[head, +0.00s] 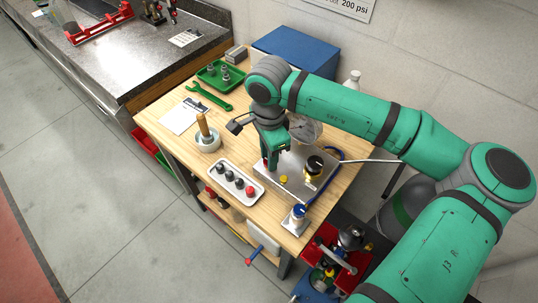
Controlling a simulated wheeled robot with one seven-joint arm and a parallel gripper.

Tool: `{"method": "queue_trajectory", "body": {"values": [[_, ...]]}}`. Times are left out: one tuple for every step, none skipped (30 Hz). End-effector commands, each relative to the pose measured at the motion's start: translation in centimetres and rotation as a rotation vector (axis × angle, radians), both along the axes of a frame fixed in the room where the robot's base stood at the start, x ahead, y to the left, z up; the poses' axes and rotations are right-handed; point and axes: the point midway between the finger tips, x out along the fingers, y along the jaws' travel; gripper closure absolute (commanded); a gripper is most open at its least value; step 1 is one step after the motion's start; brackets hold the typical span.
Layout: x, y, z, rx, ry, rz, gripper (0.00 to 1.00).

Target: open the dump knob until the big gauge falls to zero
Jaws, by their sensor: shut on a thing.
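My gripper (271,163) points down over the left part of a grey metal plate (285,192) on the wooden bench. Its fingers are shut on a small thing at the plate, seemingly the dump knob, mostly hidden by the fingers. A bit of red shows beside the fingertips. The big round gauge (304,128) stands behind, partly covered by my wrist. Its needle is too small to read. A small gauge with a black top and yellow body (314,167) stands right of my gripper. A small yellow knob (284,179) sits on the plate in front.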

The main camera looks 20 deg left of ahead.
Motion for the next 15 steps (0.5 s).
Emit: {"method": "queue_trajectory", "body": {"values": [[0.04, -0.03, 0.02, -0.001, -0.001, -0.016, 0.97], [0.06, -0.03, 0.04, -0.001, -0.001, -0.032, 0.96], [0.06, -0.02, 0.07, -0.001, -0.002, -0.056, 0.96], [0.07, -0.03, 0.08, -0.001, -0.002, -0.075, 0.96], [0.07, -0.03, 0.07, -0.001, -0.002, -0.095, 0.96], [0.06, 0.01, 0.05, -0.001, -0.002, -0.116, 0.96], [0.06, 0.02, 0.04, -0.001, -0.002, -0.131, 0.96], [0.08, 0.03, 0.04, -0.001, -0.002, -0.144, 0.96], [0.09, 0.03, 0.04, 0.000, -0.003, -0.157, 0.96], [0.11, 0.01, 0.04, 0.000, -0.003, -0.164, 0.97], [0.11, 0.01, 0.04, 0.001, -0.002, -0.168, 0.97], [0.11, 0.03, 0.04, 0.001, -0.003, -0.170, 0.97], [0.11, 0.00, 0.05, 0.002, -0.002, -0.171, 0.96], [0.12, -0.02, 0.05, 0.002, -0.002, -0.171, 0.96], [0.12, -0.04, 0.05, 0.002, -0.002, -0.171, 0.96]]}}
